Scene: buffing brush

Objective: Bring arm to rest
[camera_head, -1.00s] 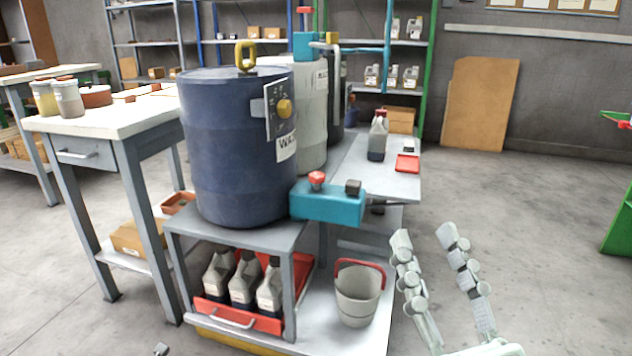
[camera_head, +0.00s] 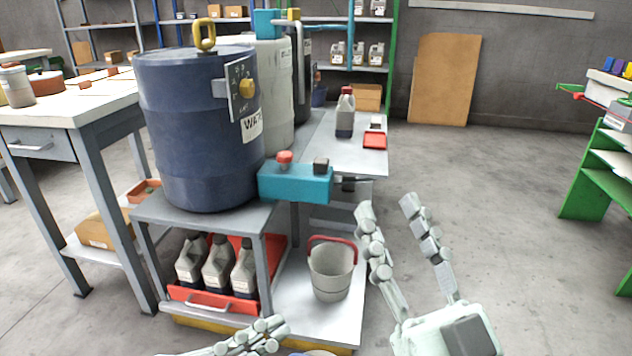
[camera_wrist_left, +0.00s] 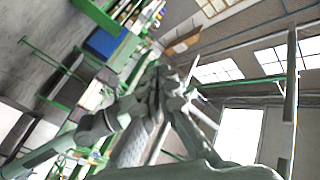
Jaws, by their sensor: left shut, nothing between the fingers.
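My left gripper (camera_head: 276,332) enters at the bottom edge of the head view, its fingers together and empty. It appears in front of the lower shelf of the grey stand. In the left wrist view its grey fingers (camera_wrist_left: 165,85) come together in the middle, with nothing seen between them. My right gripper (camera_head: 388,203) stands upright at the lower right of the head view, its two fingers spread apart and empty. It is over the floor, to the right of the stand.
A blue barrel (camera_head: 200,135) stands on the grey stand. A grey bucket (camera_head: 331,274) with a red handle and several bottles (camera_head: 217,262) in a red tray are below. A worktable (camera_head: 75,117) is at left, a green rack (camera_head: 590,185) at right.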

